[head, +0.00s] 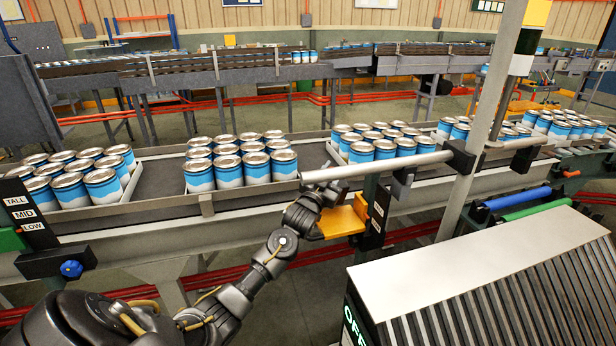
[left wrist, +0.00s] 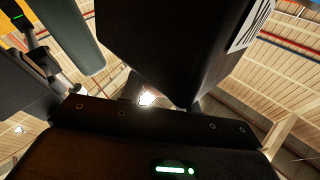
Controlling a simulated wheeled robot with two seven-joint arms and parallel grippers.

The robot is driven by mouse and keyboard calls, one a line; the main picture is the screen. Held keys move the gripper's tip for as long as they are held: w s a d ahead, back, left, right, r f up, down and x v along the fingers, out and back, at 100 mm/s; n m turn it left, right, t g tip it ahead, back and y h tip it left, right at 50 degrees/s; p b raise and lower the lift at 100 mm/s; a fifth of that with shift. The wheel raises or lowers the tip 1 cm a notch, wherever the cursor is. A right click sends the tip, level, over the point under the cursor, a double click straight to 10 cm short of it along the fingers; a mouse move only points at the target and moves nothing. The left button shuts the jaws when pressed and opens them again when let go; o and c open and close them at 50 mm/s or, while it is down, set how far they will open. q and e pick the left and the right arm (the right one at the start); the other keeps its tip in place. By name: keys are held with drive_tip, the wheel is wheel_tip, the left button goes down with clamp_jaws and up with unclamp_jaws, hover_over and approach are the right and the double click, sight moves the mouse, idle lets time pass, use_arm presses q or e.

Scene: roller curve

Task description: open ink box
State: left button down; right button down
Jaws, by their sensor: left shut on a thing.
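The held part is hidden by the gripper itself. In the left wrist view a dark block (left wrist: 185,40) fills the middle, and a patch of yellow shows at the top left corner. My right gripper is not seen.
Trays of blue-and-white cans (head: 241,165) stand on the conveyor (head: 160,180) behind. A grey upright post (head: 478,130) rises right of the box. A large ribbed machine (head: 490,260) fills the right front. A black plate marked TALL, MID, LOW (head: 28,213) is at left.

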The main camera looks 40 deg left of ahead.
use_arm(q)
drive_tip(key=s+d+f+m+t+h+b, duration=0.3)
drive_tip(key=s+d+f+m+h+b, duration=0.1)
drive_tip(key=s+d+f+m+b, duration=0.3)
wheel_tip(320, 180, down, 2)
drive_tip(key=d+b, duration=0.3)
drive_tip(key=shift+s+m+t, duration=0.15)
drive_tip(key=shift+m+t, duration=0.15)
idle(0.4)
drive_tip(key=shift+f, duration=0.1)
